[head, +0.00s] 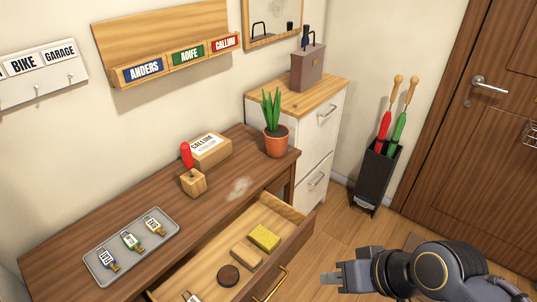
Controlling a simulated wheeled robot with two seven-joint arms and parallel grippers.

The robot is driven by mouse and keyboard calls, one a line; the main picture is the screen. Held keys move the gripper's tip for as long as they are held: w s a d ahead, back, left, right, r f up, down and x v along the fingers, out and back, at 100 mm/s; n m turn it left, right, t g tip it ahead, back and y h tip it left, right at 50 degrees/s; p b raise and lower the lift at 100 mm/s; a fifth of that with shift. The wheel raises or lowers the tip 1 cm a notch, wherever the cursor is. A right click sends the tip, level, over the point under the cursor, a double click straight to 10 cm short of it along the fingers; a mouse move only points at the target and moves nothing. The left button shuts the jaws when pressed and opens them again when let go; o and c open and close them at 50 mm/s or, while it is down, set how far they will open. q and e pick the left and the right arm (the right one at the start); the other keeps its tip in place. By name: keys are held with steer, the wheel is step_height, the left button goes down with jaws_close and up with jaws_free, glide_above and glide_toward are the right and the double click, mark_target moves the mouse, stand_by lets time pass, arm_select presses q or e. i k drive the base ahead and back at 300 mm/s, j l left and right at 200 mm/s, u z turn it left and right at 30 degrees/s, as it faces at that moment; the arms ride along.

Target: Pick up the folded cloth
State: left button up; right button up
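A yellow folded-looking piece (264,238), which appears to be the folded cloth, lies in the open drawer (207,264) of the wooden desk, near the drawer's right end. My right gripper (328,278) is outside the drawer, to the right of it and apart from the yellow piece. It points left, and nothing shows held in it. The gap between its fingers is not clear from this angle. My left gripper is not in view.
The drawer also holds a tan block (245,257) and a dark round tin (228,275). On the desk (90,235) are a key tray (108,270), a red-handled stamp (190,170), a box (208,150) and a potted plant (276,140). An umbrella stand (375,178) stands by the door.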

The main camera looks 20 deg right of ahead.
mark_target(263, 237)
steer(key=l+u, duration=0.45)
steer(key=u, duration=0.25)
steer(key=l+u, duration=0.35)
steer(key=k+j, duration=0.05)
steer(key=j, duration=0.1)
